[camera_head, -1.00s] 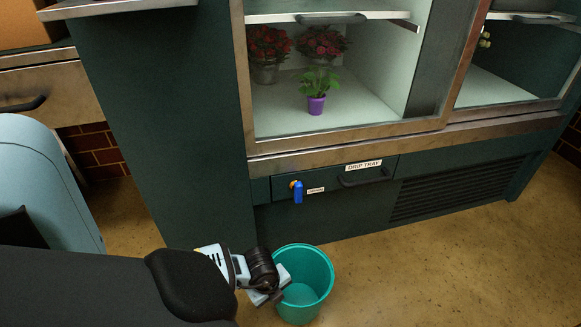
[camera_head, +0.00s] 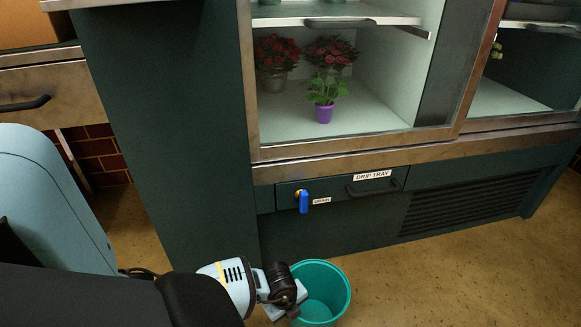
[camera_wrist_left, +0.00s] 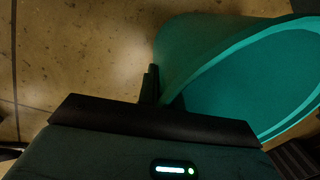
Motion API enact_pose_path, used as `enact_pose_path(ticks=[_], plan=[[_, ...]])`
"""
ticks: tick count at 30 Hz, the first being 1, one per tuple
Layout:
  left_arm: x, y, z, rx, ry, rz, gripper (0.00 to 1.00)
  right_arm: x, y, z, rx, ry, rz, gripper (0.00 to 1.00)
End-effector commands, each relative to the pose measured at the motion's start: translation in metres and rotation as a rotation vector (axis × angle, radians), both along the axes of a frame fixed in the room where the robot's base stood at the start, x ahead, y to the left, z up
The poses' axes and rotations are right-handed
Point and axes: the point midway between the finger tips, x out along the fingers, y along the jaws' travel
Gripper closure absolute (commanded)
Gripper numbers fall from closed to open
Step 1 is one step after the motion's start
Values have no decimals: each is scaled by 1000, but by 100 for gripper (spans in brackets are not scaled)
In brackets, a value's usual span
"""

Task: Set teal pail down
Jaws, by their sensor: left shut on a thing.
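The teal pail (camera_head: 334,288) is at the bottom of the head view, in front of the dark green cabinet, with its open mouth facing up. It looks empty inside. My left gripper (camera_head: 290,306) is at the pail's left side and is shut on its rim. In the left wrist view the pail (camera_wrist_left: 190,50) fills the upper right, with one dark finger (camera_wrist_left: 150,85) against its wall. The pail's base is cut off, so I cannot tell whether it touches the floor. My right gripper is not in view.
The cabinet's drip tray drawer (camera_head: 340,189) has a blue drain valve (camera_head: 303,201) above and behind the pail. A purple potted plant (camera_head: 323,112) and red flowers (camera_head: 275,60) stand on the shelf. The brown floor (camera_head: 450,275) to the right is clear.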

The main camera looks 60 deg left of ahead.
Motion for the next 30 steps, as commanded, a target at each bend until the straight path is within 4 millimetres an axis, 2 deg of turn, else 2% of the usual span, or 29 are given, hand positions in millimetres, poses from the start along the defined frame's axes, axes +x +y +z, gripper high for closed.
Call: enact_pose_path(ticks=[7,9,13,23,26,30], plan=[[1,0,-2,0,-2,0,100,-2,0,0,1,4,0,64],[0,0,-2,0,0,0,87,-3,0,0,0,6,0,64],[0,0,-2,0,0,0,71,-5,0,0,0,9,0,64],[0,0,1,0,0,-1,71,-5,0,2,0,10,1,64],[-2,0,10,0,1,-1,71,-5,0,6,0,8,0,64],[-6,0,34,0,-1,-2,71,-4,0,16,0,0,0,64]])
